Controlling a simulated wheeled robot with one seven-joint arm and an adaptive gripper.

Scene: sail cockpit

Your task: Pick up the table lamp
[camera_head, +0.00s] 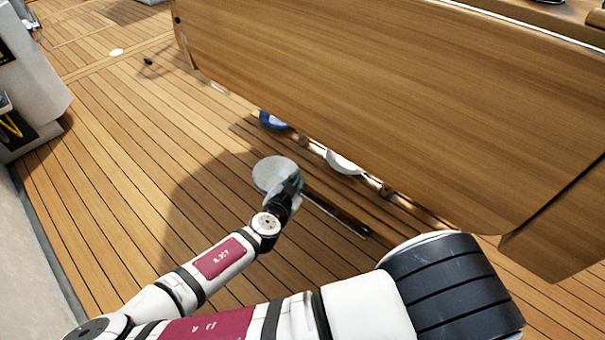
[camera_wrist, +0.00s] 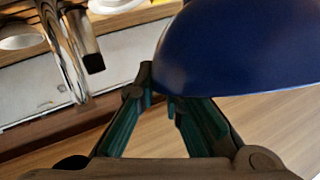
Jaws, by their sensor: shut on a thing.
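A rounded, dark blue dome, apparently the shade of the table lamp (camera_wrist: 245,45), fills the upper right of the wrist view, very close to the camera. In the head view a pale round shape, seemingly the same lamp (camera_head: 273,173), is low over the deck beside the wooden table. My gripper (camera_head: 288,188) is at its right edge. In the wrist view the fingers of my gripper (camera_wrist: 163,90) come together at the dome's lower left edge and are shut on it. The exact contact and the rest of the lamp are hidden.
A large wooden table panel (camera_head: 390,100) hangs just beyond my gripper. A blue round object (camera_head: 272,120) and a white one (camera_head: 343,162) show beneath it. Chrome piping (camera_wrist: 70,45) is close at left in the wrist view. Open teak deck (camera_head: 130,190) lies to the left.

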